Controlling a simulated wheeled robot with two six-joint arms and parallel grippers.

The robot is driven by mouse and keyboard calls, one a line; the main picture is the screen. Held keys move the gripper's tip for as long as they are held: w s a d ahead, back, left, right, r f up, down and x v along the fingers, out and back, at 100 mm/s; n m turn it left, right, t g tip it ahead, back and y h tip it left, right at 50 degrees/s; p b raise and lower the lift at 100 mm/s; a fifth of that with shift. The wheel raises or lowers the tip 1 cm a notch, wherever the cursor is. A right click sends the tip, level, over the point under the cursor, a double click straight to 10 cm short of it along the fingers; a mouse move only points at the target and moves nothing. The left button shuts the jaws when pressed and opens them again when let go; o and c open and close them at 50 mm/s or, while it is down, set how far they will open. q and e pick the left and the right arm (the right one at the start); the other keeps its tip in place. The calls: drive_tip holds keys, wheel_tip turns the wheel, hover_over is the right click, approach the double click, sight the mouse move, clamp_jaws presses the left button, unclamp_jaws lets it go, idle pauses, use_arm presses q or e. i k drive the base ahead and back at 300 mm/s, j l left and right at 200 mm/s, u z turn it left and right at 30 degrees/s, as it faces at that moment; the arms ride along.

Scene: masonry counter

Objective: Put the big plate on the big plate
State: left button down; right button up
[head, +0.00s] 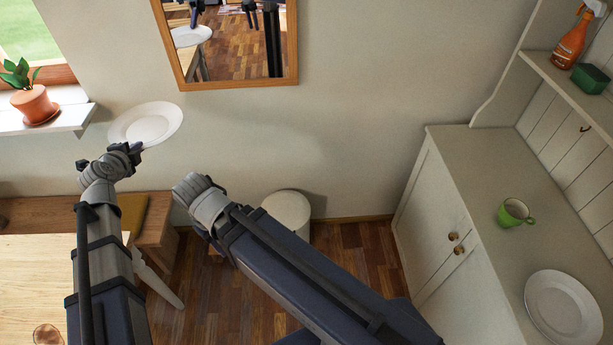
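A big white plate (147,124) is held up in the air by its near rim in my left gripper (132,151), in front of the wall at the upper left. The gripper appears shut on the rim; the fingertips are partly hidden. Another big white plate (563,307) lies on the cabinet counter (478,170) at the lower right, far from both grippers. My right arm reaches in from the bottom middle, and its end is near the picture's middle left. Its gripper fingers are hidden behind the wrist.
A green cup (515,213) stands on the counter behind the lying plate. A shelf above holds an orange spray bottle (573,38) and a green sponge (591,79). A wooden table (35,280), bench (158,222), white round stool (289,208) and potted plant (34,103) are also in view.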

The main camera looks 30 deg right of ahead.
sight(554, 301)
drive_tip(key=z, duration=3.25)
drive_tip(key=j+z, duration=0.15)
drive_tip(key=j, duration=0.75)
